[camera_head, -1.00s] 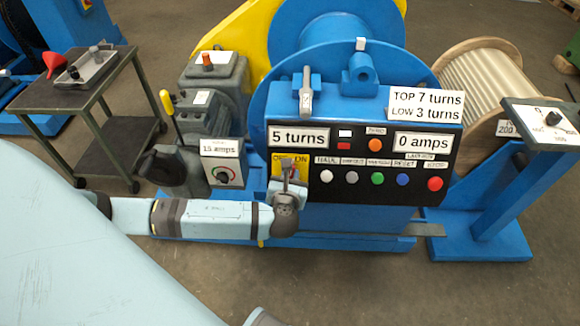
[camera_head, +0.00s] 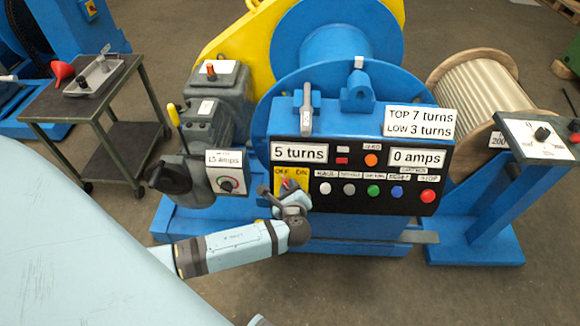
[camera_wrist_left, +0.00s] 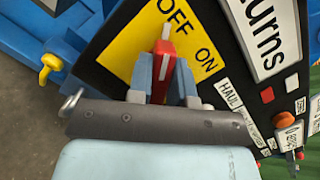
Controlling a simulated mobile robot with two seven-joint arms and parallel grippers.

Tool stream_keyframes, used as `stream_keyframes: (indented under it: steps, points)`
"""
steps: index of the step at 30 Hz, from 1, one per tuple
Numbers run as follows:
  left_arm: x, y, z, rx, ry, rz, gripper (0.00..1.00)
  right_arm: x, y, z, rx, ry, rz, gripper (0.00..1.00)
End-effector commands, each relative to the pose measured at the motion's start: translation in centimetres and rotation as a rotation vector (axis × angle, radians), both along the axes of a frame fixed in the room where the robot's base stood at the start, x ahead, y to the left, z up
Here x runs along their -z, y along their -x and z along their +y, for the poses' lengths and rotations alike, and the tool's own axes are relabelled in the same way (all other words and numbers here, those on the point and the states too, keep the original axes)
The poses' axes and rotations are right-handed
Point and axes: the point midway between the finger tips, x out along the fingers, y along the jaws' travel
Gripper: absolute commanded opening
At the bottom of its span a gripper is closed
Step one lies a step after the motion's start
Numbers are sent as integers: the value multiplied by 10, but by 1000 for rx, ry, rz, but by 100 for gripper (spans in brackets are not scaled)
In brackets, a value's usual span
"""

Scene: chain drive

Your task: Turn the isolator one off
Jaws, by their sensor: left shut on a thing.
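The isolator is a red handle (camera_wrist_left: 163,66) with a white mark, on a yellow OFF/ON plate (camera_wrist_left: 125,43) at the left end of the black control panel (camera_head: 352,190). In the head view the yellow plate (camera_head: 279,184) is partly covered by my left gripper (camera_head: 287,187). In the left wrist view my left gripper (camera_wrist_left: 163,84) is shut on the red handle, one finger on each side. The handle's white tip lies nearer the OFF word in the head view, but its exact setting is hard to tell. My right gripper is out of view.
Several push buttons line the panel, with a green one (camera_head: 373,191) and a red one (camera_head: 428,196). A 15 amps box (camera_head: 227,181) stands to the left. A grey lever (camera_head: 306,110) stands on top. A trolley (camera_head: 70,103) is far left.

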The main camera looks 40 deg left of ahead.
Motion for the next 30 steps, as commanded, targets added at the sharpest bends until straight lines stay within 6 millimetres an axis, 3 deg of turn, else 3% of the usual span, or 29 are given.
stream_keyframes:
  steps: [24, 25, 27, 28, 30]
  points:
    - [0, 1, 1, -58, 95, -58, 0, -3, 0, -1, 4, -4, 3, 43]
    - [0, 1, 1, -58, 95, -58, 21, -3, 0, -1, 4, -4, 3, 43]
    - [0, 1, 1, -58, 95, -58, 38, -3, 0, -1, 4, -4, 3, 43]
    - [0, 0, 1, -58, 95, -58, 44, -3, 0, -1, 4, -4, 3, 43]
    - [0, 0, 1, -58, 95, -58, 45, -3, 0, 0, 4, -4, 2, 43]
